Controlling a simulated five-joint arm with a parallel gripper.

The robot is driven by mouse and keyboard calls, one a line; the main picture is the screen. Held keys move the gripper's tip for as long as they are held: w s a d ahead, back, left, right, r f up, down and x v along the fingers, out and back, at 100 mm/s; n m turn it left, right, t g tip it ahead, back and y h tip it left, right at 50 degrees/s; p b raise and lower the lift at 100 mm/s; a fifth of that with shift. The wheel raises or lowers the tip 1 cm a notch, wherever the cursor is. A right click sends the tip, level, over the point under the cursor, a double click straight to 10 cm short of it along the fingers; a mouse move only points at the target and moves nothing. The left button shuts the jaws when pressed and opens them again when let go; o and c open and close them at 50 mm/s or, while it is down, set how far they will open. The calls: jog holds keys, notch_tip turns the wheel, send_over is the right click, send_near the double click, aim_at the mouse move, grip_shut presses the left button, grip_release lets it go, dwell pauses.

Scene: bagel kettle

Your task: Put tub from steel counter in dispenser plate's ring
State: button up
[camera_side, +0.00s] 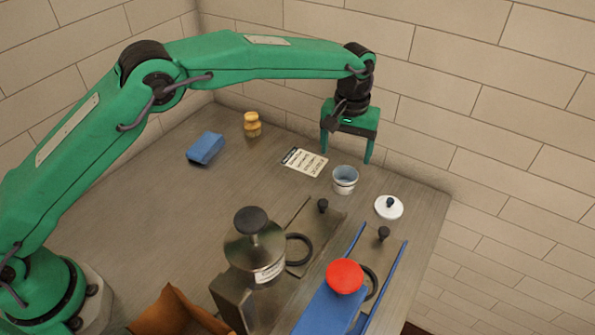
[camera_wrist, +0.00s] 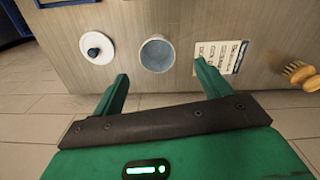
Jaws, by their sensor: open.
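The tub (camera_side: 345,180) is a small white-grey cup, bluish inside, standing upright on the steel counter (camera_side: 150,215). It also shows in the wrist view (camera_wrist: 157,54), beyond and between my fingertips. My gripper (camera_side: 346,158) is open and empty above the counter's far edge, apart from the tub; its fingers show in the wrist view (camera_wrist: 160,72). The dispenser plate cannot be told for certain: one plate has a dark ring (camera_side: 299,250) beside the steel dispenser (camera_side: 255,248), and a second ring (camera_side: 371,283) is partly hidden behind a red disc (camera_side: 345,276).
A white lid (camera_side: 389,207) with a dark knob lies right of the tub. A printed card (camera_side: 304,162), a blue block (camera_side: 206,148) and a brush (camera_side: 252,124) lie at the back left. Blue rails (camera_side: 391,275) flank the right plate. A brick wall (camera_side: 460,90) stands close behind.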

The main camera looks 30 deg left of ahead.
aim_at(346, 170)
jog(key=shift+w+d+f, duration=0.15)
jog(key=shift+f, duration=2)
jog(key=shift+w+d+f, duration=0.1)
jog(key=shift+f, duration=2)
jog(key=c, duration=1.1)
jog(key=shift+r, duration=0.2)
jog(key=shift+r, duration=0.55)
notch_tip(346, 170, up, 3)
jog(key=shift+s+d+f, duration=0.1)
jog(key=s+d+r, duration=0.6)
jog(key=s, duration=0.3)
jog(key=shift+s+r, duration=0.35)
